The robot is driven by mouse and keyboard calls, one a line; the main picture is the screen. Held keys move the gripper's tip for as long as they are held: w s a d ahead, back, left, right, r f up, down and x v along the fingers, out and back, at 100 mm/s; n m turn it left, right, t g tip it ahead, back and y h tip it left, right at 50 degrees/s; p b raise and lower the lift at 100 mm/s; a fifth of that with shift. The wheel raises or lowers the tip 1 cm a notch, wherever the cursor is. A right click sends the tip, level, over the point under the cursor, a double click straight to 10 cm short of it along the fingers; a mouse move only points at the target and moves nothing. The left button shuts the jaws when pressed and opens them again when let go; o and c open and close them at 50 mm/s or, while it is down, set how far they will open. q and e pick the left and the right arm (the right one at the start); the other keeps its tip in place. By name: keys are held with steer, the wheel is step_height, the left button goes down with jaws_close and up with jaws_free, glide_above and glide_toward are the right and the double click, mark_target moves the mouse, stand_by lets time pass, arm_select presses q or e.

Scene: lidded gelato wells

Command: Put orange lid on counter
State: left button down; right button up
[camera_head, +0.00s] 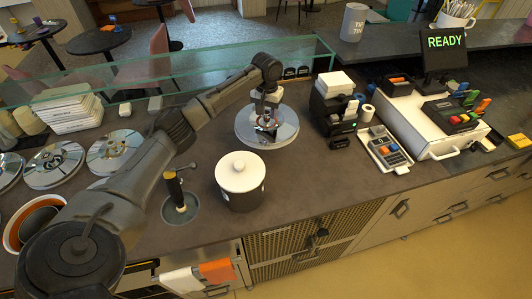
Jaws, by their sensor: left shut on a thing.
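My left gripper (266,122) reaches across the counter from the left and points down. It is shut on the knob area of a round, shiny metal lid (286,133). The lid lies flat at or just above the dark counter, beside the glass guard; I cannot tell whether it touches. The fingers hide the knob, and I cannot make out an orange mark on the lid. An open well with an orange rim (9,236) is at the far left, partly covered by my arm. My right gripper is not in view.
Other metal lids (52,165) sit at the left. A white-lidded pot (239,172) and a scoop holder (180,207) stand in front of the held lid. Bare counter (305,180) lies between.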

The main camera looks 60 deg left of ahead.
mark_target(263, 118)
arm_select(q)
steer(key=f, duration=0.1)
steer(key=a+f, duration=0.1)
steer(key=f, duration=0.2)
steer(key=shift+s+a+f, duration=0.1)
steer(key=shift+s+a, duration=0.15)
steer(key=shift+s, duration=0.1)
steer(key=shift+f+b, duration=0.3)
steer(key=shift+f, duration=2.75)
steer(key=c, duration=0.6)
jaws_free()
steer(key=shift+f, duration=0.15)
step_height(263, 118, up, 12)
steer(key=shift+r+p, duration=0.15)
steer(key=shift+p, duration=0.25)
